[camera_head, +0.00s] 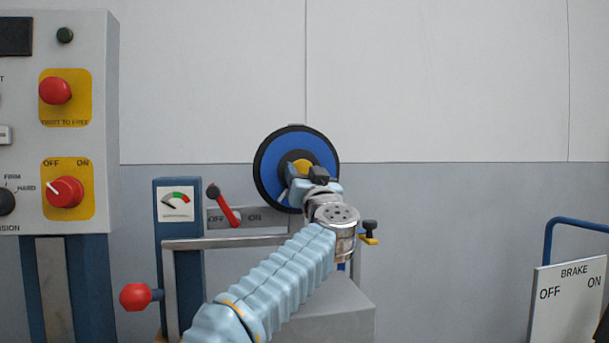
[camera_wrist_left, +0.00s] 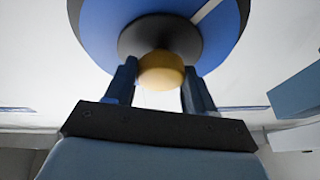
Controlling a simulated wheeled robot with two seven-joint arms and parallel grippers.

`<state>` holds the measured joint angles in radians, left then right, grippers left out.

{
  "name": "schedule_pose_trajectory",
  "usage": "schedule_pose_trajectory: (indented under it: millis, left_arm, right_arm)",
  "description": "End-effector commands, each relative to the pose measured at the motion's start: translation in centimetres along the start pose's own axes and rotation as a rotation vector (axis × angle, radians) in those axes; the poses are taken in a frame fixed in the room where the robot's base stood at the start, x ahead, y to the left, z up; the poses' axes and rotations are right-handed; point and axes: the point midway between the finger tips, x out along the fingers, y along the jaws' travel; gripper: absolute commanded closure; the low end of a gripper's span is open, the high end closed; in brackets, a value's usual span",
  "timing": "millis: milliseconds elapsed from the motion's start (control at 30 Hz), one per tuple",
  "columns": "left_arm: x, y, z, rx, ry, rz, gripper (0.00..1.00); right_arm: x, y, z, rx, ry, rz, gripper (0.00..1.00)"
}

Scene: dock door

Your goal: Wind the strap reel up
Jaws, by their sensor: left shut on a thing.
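The strap reel (camera_head: 268,159) is a blue disc with a black rim and a pale line on its face. It stands upright behind my left gripper (camera_head: 304,174) in the head view, and its lower part is partly hidden by the gripper. In the left wrist view the reel (camera_wrist_left: 97,28) fills the top, with a dark round hub and a yellow knob (camera_wrist_left: 160,72) sticking out. The left gripper's fingers (camera_wrist_left: 160,78) stand on both sides of this knob, shut on it. My right gripper is not in view.
Left of the reel are a blue post with a gauge (camera_head: 176,203), a red lever (camera_head: 224,206) by an OFF/ON plate and a red ball knob (camera_head: 135,297). A grey control panel (camera_head: 75,140) stands far left. A BRAKE sign (camera_head: 565,303) stands lower right.

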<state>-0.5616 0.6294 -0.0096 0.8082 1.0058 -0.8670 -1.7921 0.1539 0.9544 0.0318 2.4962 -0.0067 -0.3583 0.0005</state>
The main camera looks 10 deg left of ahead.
Motion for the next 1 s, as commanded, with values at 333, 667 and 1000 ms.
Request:
schedule_pose_trajectory:
  millis: [333, 667, 1000]
  left_arm:
    - [0.0, -0.2, 0.01, 0.205, 0.021, 0.082, 1.0]
    - [0.0, -0.29, -0.02, 0.413, 0.043, 0.167, 1.0]
    - [0.0, -0.28, 0.0, 0.521, 0.054, 0.21, 1.0]
  right_arm:
    - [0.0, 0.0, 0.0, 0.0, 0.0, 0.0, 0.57]
    - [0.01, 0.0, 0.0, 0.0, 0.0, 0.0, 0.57]
    - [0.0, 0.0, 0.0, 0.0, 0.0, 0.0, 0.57]
